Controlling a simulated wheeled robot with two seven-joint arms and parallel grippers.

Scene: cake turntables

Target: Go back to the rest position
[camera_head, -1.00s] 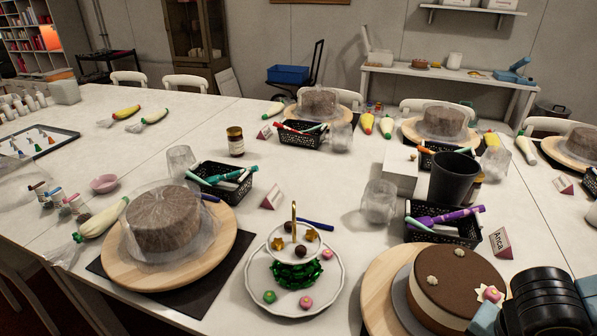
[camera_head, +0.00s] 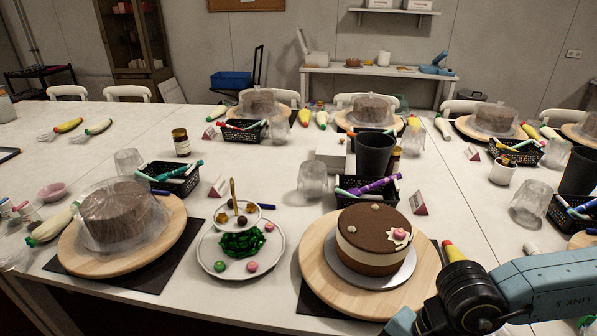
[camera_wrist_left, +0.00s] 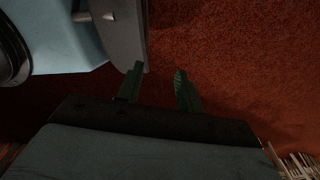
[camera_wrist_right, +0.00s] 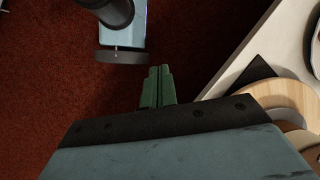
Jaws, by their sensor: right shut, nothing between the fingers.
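My right arm (camera_head: 480,295) reaches into the lower right of the head view, in front of the table edge; its gripper is out of that view. In the right wrist view my right gripper (camera_wrist_right: 158,88) is shut and empty above the red floor, left of the table edge (camera_wrist_right: 235,65). In the left wrist view my left gripper (camera_wrist_left: 157,85) is open, its two green fingers apart with only red carpet (camera_wrist_left: 230,60) between and beyond them. My left arm is not in the head view.
A decorated chocolate cake (camera_head: 372,240) stands on a wooden turntable (camera_head: 325,285) near my right arm. A tiered stand (camera_head: 215,262) is left of it, then a wrapped cake (camera_head: 115,215) on another turntable. Several pens, cups and baskets fill the white table (camera_head: 285,170).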

